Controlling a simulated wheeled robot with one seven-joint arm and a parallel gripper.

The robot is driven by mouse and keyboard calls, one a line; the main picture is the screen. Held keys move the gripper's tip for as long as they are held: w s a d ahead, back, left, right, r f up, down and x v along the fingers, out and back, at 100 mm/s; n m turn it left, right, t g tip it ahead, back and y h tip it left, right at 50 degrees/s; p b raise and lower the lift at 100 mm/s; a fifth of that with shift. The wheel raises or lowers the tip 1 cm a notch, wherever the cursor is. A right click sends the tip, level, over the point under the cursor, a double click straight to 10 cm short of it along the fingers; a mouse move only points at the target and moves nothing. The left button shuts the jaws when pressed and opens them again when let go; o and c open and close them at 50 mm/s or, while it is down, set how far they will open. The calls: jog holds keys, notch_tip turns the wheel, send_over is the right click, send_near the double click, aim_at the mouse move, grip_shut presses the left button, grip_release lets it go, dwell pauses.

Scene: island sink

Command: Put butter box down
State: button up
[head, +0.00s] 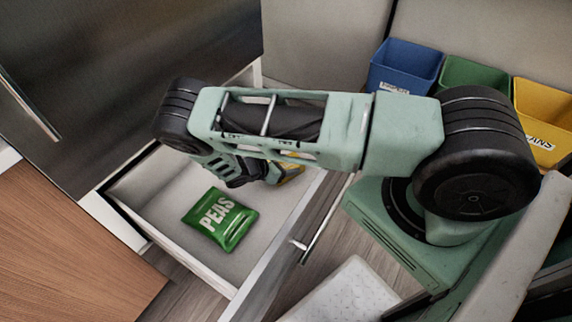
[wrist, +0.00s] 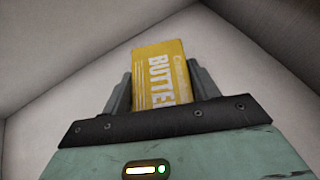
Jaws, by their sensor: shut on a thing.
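My gripper (wrist: 160,90) is shut on the yellow butter box (wrist: 160,65), with one finger on each side of it. In the head view a yellow edge of the butter box (head: 291,172) shows beside the arm, and most of it is hidden. The gripper is over the inside of an open drawer (head: 255,235), towards its right part. Whether the butter box touches the drawer floor I cannot tell. In the wrist view pale drawer walls and floor surround the box.
A green peas bag (head: 220,218) lies in the drawer, left of my gripper. The drawer front has a metal handle (head: 325,222). Blue (head: 404,68), green (head: 470,75) and yellow (head: 545,110) bins stand at the back right. The drawer floor around the peas bag is clear.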

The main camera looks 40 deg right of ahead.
jog(key=shift+f, duration=0.1)
jog(key=o, duration=1.1)
jog(key=shift+o, duration=0.2)
